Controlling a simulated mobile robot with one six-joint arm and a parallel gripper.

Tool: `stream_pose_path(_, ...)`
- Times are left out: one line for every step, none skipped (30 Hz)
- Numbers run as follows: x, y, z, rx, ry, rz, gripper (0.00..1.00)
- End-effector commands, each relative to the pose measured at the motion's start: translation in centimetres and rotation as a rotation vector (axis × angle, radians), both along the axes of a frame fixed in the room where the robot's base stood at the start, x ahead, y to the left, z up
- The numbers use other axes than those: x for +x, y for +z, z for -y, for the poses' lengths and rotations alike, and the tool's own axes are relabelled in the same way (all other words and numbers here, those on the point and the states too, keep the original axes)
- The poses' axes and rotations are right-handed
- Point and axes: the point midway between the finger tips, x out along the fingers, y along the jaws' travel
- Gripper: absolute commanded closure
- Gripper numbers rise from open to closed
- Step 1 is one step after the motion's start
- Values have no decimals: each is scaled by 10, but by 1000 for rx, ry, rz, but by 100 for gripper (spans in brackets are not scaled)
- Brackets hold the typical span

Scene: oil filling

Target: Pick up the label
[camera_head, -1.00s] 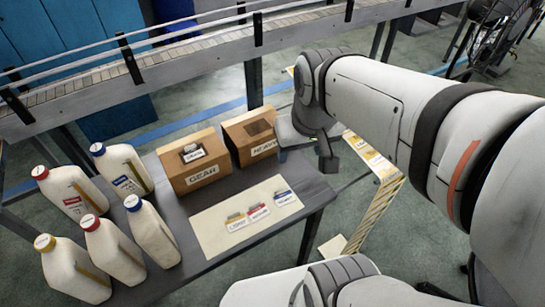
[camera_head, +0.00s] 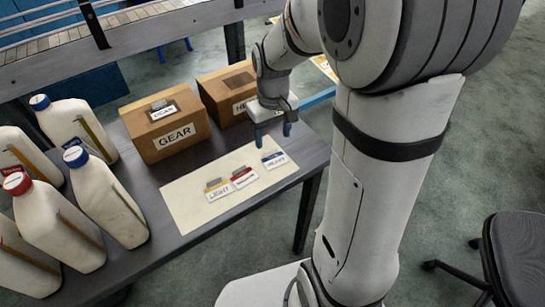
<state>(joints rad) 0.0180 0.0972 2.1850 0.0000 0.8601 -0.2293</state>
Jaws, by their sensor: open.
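Three labels lie on a cream mat (camera_head: 183,197) on the table: a yellow-topped LIGHT label (camera_head: 219,193), a red-topped label (camera_head: 244,178) whose word is too small to read surely, and a blue-topped HEAVY label (camera_head: 274,160) at the right. A fourth label (camera_head: 163,112) is on top of the GEAR box (camera_head: 172,137). My gripper (camera_head: 273,135) points down with its two blue-tipped fingers apart and nothing between them. It is just behind and above the HEAVY label, apart from it.
A second cardboard box (camera_head: 228,90) stands behind my gripper, partly hidden by my arm. Several white bottles (camera_head: 107,197) crowd the table's left side. A conveyor (camera_head: 150,17) runs behind. A dark chair (camera_head: 515,250) stands at the right.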

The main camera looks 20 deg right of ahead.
Motion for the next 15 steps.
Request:
stream_pose_path(-1, -7, -1, 0, 1, -3, 38)
stream_pose_path(-1, -11, -2, 0, 1, -2, 38)
stream_pose_path(-1, -18, -3, 0, 1, -3, 38)
stream_pose_path(-1, -23, -4, 0, 0, -3, 38)
stream_pose_path(-2, -28, -5, 0, 0, -3, 38)
stream_pose_path(-2, -34, -5, 0, 0, -4, 38)
stream_pose_path(-2, -38, -5, 0, -1, -2, 38)
stream_pose_path(-2, -41, -5, 0, -1, -2, 38)
stream_pose_path(-2, -45, -5, 0, -1, -2, 38)
stream_pose_path(-1, -47, -5, 0, 0, -1, 38)
stream_pose_path(-1, -48, -5, 0, 0, 0, 38)
stream_pose_path(-1, -49, -5, 0, 0, 0, 38)
stream_pose_path(-1, -49, -5, 0, 0, 0, 38)
stream_pose_path(-1, -49, -5, 0, 0, 1, 38)
stream_pose_path(-1, -49, -5, 0, 0, 1, 38)
